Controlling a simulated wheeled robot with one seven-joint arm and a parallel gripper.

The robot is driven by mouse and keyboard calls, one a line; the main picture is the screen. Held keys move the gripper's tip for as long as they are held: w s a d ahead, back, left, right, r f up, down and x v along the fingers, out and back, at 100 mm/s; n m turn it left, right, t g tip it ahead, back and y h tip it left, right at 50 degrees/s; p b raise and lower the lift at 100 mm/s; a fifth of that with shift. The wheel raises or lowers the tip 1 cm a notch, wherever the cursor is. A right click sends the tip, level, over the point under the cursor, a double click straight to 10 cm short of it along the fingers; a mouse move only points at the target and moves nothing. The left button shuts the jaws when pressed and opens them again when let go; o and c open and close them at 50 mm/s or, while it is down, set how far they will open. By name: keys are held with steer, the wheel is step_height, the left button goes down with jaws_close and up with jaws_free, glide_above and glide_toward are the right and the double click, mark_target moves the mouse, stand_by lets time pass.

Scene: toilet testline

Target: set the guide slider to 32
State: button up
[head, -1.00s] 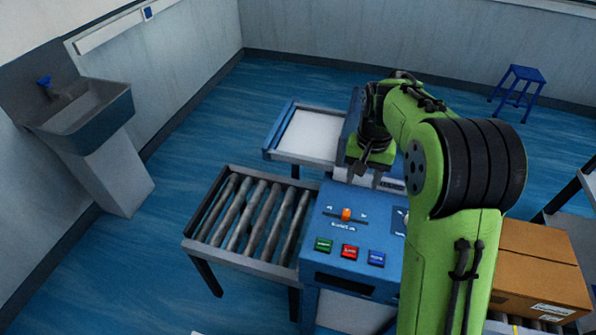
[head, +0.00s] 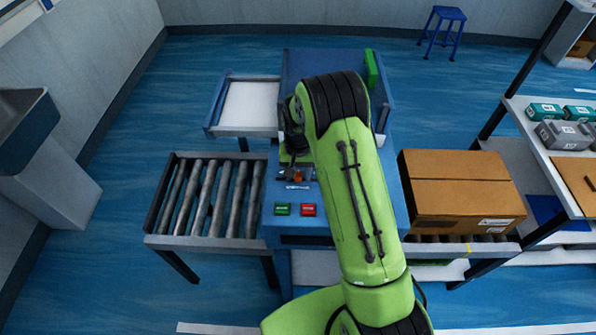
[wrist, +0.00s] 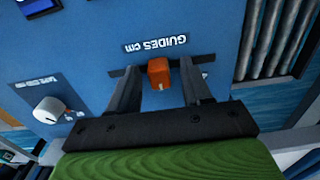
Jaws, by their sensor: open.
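The guide slider has an orange knob (wrist: 158,72) on the blue panel, in front of the "GUIDES cm" label (wrist: 156,44), which shows upside down in the wrist view. My gripper (wrist: 158,84) is open, with one finger on each side of the knob and gaps visible between. The knob also shows in the head view (head: 297,176), just below my gripper (head: 294,160). The slider's scale is mostly hidden by the fingers, so I cannot read its setting.
A white dial (wrist: 47,110) sits on the panel. Green (head: 282,209) and red (head: 308,210) buttons lie nearer the front. A roller conveyor (head: 205,195) is to the left and a cardboard box (head: 460,190) on the right.

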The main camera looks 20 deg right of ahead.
jaws_close()
stand_by(0.3)
steer(key=shift+d, duration=0.15)
steer(key=d, duration=0.1)
steer(key=s+d+b, duration=0.1)
steer(key=d, duration=0.1)
steer(key=d+b, duration=0.1)
steer(key=d, duration=0.1)
steer(key=shift+s+f, duration=0.1)
steer(key=shift+s, duration=0.2)
steer(key=shift+a, duration=0.1)
jaws_free()
steer(key=shift+d, duration=0.2)
steer(key=shift+a, duration=0.1)
